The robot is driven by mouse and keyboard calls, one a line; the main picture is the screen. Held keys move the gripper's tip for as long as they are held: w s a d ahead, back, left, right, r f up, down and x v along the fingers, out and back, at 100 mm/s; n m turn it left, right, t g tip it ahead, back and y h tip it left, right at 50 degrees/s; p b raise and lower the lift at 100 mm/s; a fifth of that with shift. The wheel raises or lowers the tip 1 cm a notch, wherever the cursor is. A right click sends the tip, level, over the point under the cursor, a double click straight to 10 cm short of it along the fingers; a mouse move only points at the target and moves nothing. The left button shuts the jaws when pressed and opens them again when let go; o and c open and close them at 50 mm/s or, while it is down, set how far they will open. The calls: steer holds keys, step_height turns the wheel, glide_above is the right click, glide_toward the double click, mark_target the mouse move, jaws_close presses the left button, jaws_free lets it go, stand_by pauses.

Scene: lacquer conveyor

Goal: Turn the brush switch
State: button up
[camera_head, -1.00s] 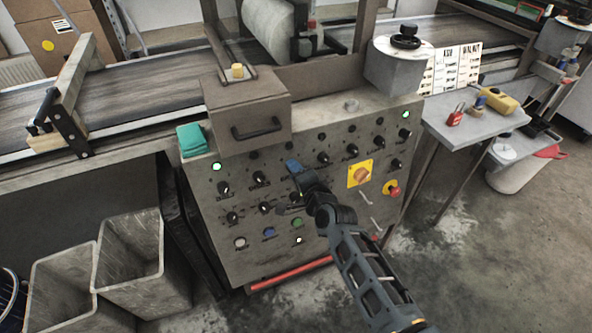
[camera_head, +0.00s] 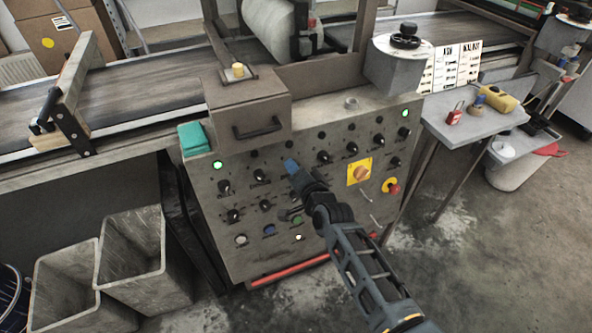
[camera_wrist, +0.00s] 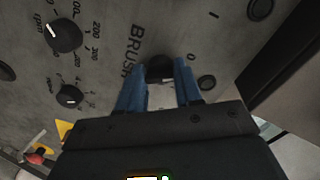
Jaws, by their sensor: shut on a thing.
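The brush switch is a dark round knob (camera_wrist: 159,66) on the grey control panel (camera_wrist: 100,85), beside the printed word BRUSH, with a 0 mark and an I mark near it in the wrist view. My gripper (camera_wrist: 160,77) is shut on this knob, one blue finger on each side. In the head view my gripper (camera_head: 291,167) is at the middle of the panel (camera_head: 235,258) and hides the switch. The knob's pointer is covered, so I cannot tell its setting.
Other dark knobs (camera_wrist: 64,36) sit close by on the panel. A box with a handle (camera_head: 249,115) juts out above. Grey bins (camera_head: 145,262) stand at lower left.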

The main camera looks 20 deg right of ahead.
steer(key=shift+r, duration=0.1)
steer(key=o, duration=1)
steer(key=shift+s, duration=0.1)
steer(key=shift+p+v, duration=2.4)
steer(key=shift+v, duration=1.4)
